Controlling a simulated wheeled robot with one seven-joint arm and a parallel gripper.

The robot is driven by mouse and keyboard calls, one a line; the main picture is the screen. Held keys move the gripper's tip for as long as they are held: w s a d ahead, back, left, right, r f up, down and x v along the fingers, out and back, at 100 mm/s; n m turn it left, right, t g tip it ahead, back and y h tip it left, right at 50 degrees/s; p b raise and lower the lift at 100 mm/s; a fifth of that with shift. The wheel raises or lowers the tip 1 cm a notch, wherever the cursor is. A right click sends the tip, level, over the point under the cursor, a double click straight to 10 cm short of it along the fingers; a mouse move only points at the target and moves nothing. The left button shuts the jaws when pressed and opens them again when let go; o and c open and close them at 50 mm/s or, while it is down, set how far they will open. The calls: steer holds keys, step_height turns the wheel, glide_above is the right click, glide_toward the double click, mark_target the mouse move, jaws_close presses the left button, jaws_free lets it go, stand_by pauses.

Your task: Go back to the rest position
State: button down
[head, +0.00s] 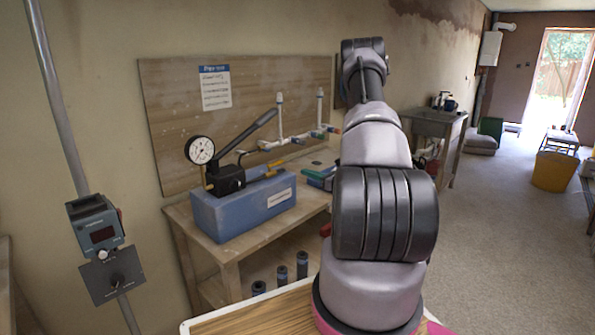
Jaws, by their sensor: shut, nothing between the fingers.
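My arm rises from the bottom centre of the head view. Its grey and black links stand nearly upright, with a dark joint at the top in front of the wall. My gripper does not show in this view, so I cannot see its fingers. The arm hides part of the workbench's right end and the floor behind it.
A wooden workbench (232,252) on the left carries a blue test pump (240,207) with a pressure gauge (200,150). A control box (95,224) hangs on a grey pipe at the left. Carpeted floor (500,230) is open on the right; a yellow bucket (554,171) stands farther back.

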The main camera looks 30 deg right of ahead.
steer(key=s+a+r+n+g+y, duration=0.2)
steer(key=s+a+r+n+g, duration=0.25)
steer(key=a+r, duration=0.3)
steer(key=s+a+r+n+g+y, duration=0.2)
steer(key=s+a+r+n+g, duration=0.15)
steer(key=a+r+n, duration=0.35)
steer(key=s+a+r+n+g+y, duration=0.2)
steer(key=s+a+r+n+g, duration=0.2)
steer(key=a+r, duration=0.35)
steer(key=s+r+n+t+h, duration=0.1)
steer(key=s+r+n+h, duration=0.4)
steer(key=s, duration=0.4)
steer(key=s+a+r+n+t+h, duration=0.1)
steer(key=s+r+n+h, duration=0.4)
steer(key=s+n, duration=0.2)
steer(key=shift+s+a+r+t+h, duration=0.15)
steer(key=shift+s+r+t+h, duration=0.2)
steer(key=shift+s, duration=0.75)
